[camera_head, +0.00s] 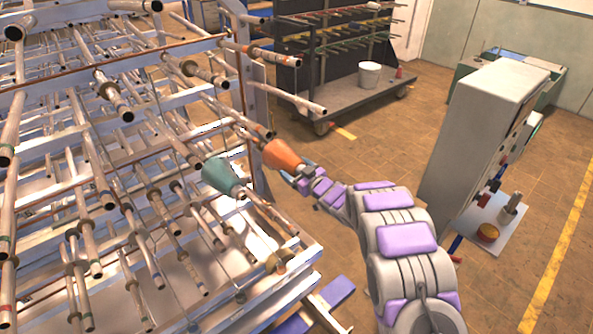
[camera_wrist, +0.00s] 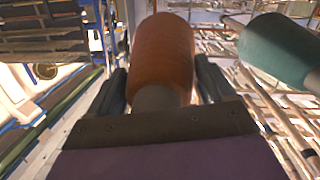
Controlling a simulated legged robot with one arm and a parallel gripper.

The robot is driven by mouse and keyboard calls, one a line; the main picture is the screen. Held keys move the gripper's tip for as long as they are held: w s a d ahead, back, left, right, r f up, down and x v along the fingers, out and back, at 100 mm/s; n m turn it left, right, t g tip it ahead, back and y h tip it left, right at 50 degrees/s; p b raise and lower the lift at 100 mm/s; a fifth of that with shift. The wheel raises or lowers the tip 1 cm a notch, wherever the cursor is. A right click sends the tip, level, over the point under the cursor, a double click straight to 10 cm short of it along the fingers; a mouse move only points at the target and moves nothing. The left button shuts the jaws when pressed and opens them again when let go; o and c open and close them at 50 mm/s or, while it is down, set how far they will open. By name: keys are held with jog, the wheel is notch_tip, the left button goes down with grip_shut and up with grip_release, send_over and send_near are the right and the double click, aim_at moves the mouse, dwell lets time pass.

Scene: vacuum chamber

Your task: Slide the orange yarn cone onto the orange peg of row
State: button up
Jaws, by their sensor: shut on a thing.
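The orange yarn cone (camera_head: 283,156) is at the right side of the peg rack in the head view. It fills the upper middle of the wrist view (camera_wrist: 163,55), its narrow pale end toward me. My gripper (camera_head: 299,172) is shut on that narrow end, with dark fingers on both sides in the wrist view (camera_wrist: 160,93). A peg with orange-brown marking (camera_head: 250,125) lies just up and left of the cone in the head view. I cannot tell whether the cone is around it, as the cone's far end is hidden. I cannot tell for sure which peg is the orange one.
A teal cone (camera_head: 223,176) sits on a peg close by, left of and below the orange cone; it is at right in the wrist view (camera_wrist: 280,50). Pegs crowd the rack. A grey cabinet (camera_head: 485,140) stands right, and a dark cart with a white bucket (camera_head: 370,75) behind.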

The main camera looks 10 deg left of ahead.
jog(key=shift+p+x, duration=0.7)
jog(key=shift+x, duration=1.55)
jog(key=shift+s+a+r, duration=0.1)
jog(key=shift+a, duration=0.05)
jog(key=o, duration=1.9)
jog(key=shift+c, duration=0.2)
jog(key=b+v, duration=0.1)
jog(key=v, duration=1.6)
jog(key=shift+b, duration=0.3)
